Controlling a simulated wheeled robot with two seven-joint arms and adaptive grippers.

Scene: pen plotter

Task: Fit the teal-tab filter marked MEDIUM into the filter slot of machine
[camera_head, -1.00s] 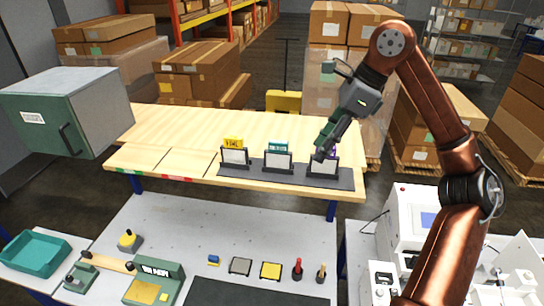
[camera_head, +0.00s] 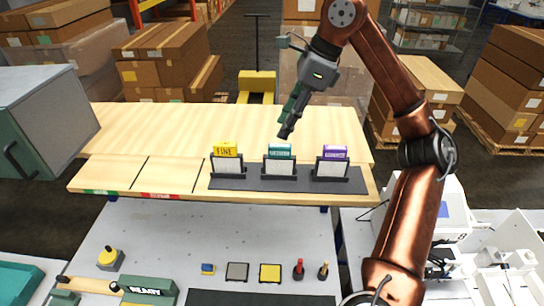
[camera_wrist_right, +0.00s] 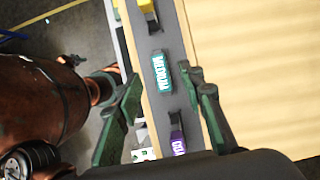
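The teal-tab filter (camera_head: 279,151) stands upright in the middle holder of a dark rack on the wooden shelf. Its tab reads MEDIUM in the right wrist view (camera_wrist_right: 158,72). My right gripper (camera_head: 286,130) is just above and behind it in the head view, apart from it. In the wrist view its two fingers (camera_wrist_right: 160,78) are spread and empty, with the teal tab showing between them. A green machine marked READY (camera_head: 146,291) is at the lower left, partly cut off; I cannot make out its filter slot. My left gripper is not in view.
A yellow FINE filter (camera_head: 226,150) and a purple-tab filter (camera_head: 334,153) stand close on either side. The wooden shelf (camera_head: 200,120) behind is bare. Small items, including a yellow pad (camera_head: 270,273), lie on the grey bench (camera_head: 190,230) below.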

